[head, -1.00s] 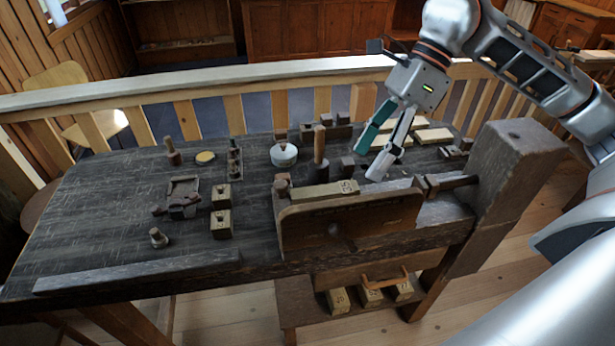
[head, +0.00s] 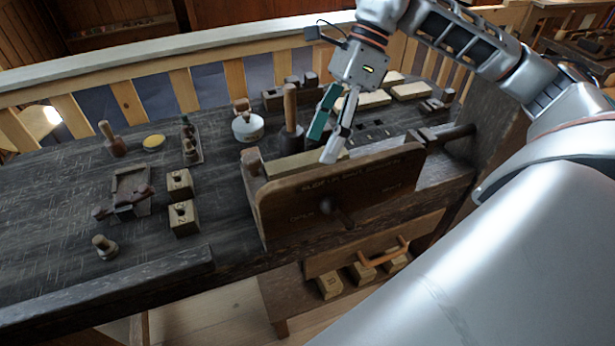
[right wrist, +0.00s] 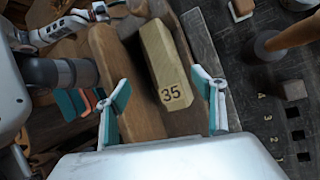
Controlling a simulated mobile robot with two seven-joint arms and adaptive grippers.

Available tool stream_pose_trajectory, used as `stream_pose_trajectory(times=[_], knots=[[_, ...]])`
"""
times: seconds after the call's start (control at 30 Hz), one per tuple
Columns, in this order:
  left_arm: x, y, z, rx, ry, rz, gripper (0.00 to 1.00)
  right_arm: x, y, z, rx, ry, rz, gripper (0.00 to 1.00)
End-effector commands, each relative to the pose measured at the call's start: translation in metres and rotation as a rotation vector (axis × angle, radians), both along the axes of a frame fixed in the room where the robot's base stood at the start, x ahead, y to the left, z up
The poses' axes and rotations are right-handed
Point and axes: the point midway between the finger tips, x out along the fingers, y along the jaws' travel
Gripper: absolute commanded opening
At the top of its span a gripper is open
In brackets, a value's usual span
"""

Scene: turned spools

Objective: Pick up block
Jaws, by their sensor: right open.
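The block is a pale wooden bar marked 35 (right wrist: 165,65). In the head view this block (head: 290,164) lies behind the dark front jaw of the bench vise (head: 375,180), with only its upper part showing. My right gripper (head: 322,148) is open above the vise, over the right part of the block. In the right wrist view the open right gripper (right wrist: 162,90) has one finger on each side of the block, near its numbered end. The fingers look apart from the block. My left gripper does not show clearly in either view.
A mallet with an upright handle (head: 290,110) stands just behind the vise. Two small numbered blocks (head: 183,218) and a turned knob (head: 105,247) stand to the left. Pale bars (head: 411,91) lie at the back right. The bench's left part (head: 45,210) has free room.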

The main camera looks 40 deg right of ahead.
Motion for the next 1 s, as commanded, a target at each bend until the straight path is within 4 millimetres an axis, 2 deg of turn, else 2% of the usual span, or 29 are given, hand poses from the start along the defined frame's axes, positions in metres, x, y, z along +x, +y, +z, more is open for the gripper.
stream_pose_trajectory(times=[0.5, 1.0], knots=[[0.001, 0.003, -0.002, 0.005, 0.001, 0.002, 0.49, 0.003, 0.029, -0.054, 0.001, 0.001, 0.002, 0.68], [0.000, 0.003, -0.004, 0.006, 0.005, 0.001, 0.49, 0.003, 0.031, -0.059, 0.001, 0.000, 0.000, 0.68]])
